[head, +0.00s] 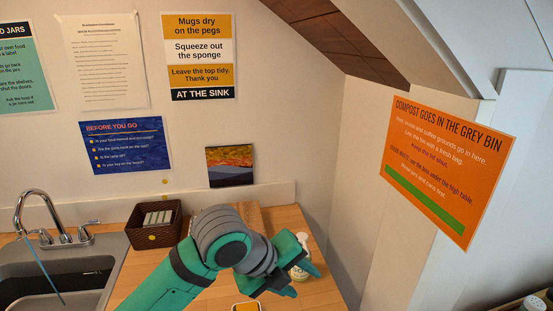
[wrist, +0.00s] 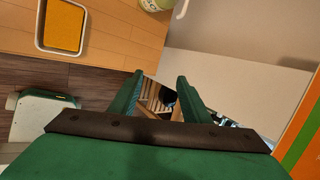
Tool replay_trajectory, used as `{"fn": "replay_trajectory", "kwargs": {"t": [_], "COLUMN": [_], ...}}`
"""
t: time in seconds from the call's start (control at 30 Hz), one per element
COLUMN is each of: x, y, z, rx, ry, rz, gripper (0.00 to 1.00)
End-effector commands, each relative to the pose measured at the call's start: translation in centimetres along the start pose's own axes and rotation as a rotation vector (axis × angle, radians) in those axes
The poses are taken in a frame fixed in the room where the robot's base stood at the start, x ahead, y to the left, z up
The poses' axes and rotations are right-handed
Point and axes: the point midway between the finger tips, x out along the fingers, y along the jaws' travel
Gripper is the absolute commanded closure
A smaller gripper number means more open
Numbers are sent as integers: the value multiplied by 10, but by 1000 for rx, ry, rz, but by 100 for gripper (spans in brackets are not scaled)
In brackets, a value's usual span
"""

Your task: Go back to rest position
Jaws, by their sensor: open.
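My gripper (head: 297,276) reaches over the right end of the wooden counter in the head view, with my green and grey arm bent behind it. In the wrist view my gripper (wrist: 158,95) shows two green fingers spread apart, with nothing between them. A white bottle or jar (head: 300,268) stands on the counter close behind the gripper, partly covered by it. A green-and-white round container (wrist: 156,4) is cut off at the top of the wrist view. A tray with an orange-yellow inside (wrist: 62,27) lies on the counter, and its edge also shows below my arm (head: 246,306).
A sink with a tap (head: 68,270) is at the left. A dark woven basket (head: 153,224) and a small picture (head: 229,165) stand near the back wall. An orange compost sign (head: 450,165) is on the right wall panel, under a sloping ceiling. The counter's front middle is mostly clear.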

Motion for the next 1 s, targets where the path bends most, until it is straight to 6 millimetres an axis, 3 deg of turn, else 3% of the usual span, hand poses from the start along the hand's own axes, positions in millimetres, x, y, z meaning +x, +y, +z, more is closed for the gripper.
{"fn": "replay_trajectory", "kwargs": {"t": [0.2, 0.5, 0.73, 1.0], "x": [24, 36, 43, 59], "y": [-57, -106, -117, -96], "z": [-6, -3, 2, 8], "rx": [-184, -494, -762, -1092], "ry": [14, 64, 115, 160], "rz": [-302, -664, -897, -1114], "gripper": [57, 57, 57, 57]}}
